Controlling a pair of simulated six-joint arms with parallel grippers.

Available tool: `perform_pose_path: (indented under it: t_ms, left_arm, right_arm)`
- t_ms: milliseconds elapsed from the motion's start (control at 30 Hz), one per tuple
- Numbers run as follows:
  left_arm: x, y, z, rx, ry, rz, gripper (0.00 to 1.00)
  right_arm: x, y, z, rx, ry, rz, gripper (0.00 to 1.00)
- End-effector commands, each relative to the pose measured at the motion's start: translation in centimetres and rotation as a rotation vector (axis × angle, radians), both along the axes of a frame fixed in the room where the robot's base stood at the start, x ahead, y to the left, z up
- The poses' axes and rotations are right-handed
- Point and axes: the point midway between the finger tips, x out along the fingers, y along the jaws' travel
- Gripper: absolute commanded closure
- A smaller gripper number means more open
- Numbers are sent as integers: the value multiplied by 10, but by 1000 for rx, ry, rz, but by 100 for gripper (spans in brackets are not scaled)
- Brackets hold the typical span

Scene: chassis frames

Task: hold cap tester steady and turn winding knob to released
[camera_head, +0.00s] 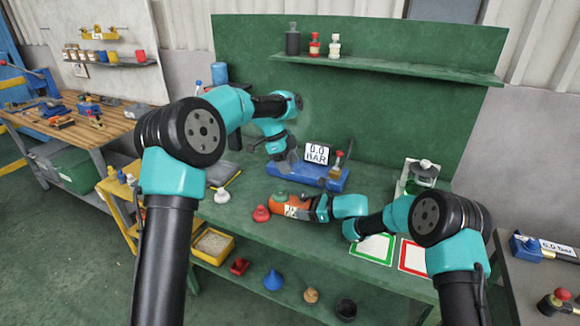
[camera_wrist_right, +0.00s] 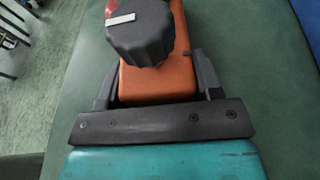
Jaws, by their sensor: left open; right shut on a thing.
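An orange body (camera_head: 279,205) with a white label lies on the green bench. My right gripper (camera_head: 311,207) is shut on it from the right. In the right wrist view the orange body (camera_wrist_right: 158,82) sits between my right gripper's fingers (camera_wrist_right: 156,88). A black ribbed knob (camera_wrist_right: 140,32) with a white pointer bar and a red mark beside it stands on the orange body. My left gripper (camera_head: 286,157) is open near the blue base's left end.
A red cone-shaped piece (camera_head: 261,214) and a white one (camera_head: 221,196) stand left of the orange body. Green-framed (camera_head: 372,249) and red-framed (camera_head: 415,258) cards lie at the bench's front right. A clear-topped device (camera_head: 421,175) stands at right. A shelf (camera_head: 390,68) holds bottles.

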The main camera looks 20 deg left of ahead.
Motion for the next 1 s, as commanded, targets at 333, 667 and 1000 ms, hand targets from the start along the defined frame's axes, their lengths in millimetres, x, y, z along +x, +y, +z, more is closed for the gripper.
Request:
perform_pose_path:
  t_ms: [333,667,1000]
  left_arm:
    - [0,0,0,0,0,0,39]
    - [0,0,0,0,0,0,39]
    - [0,0,0,0,0,0,39]
  right_arm:
    - [0,0,0,0,0,0,27]
    - [0,0,0,0,0,0,11]
    - [0,-17,5,0,0,-1,11]
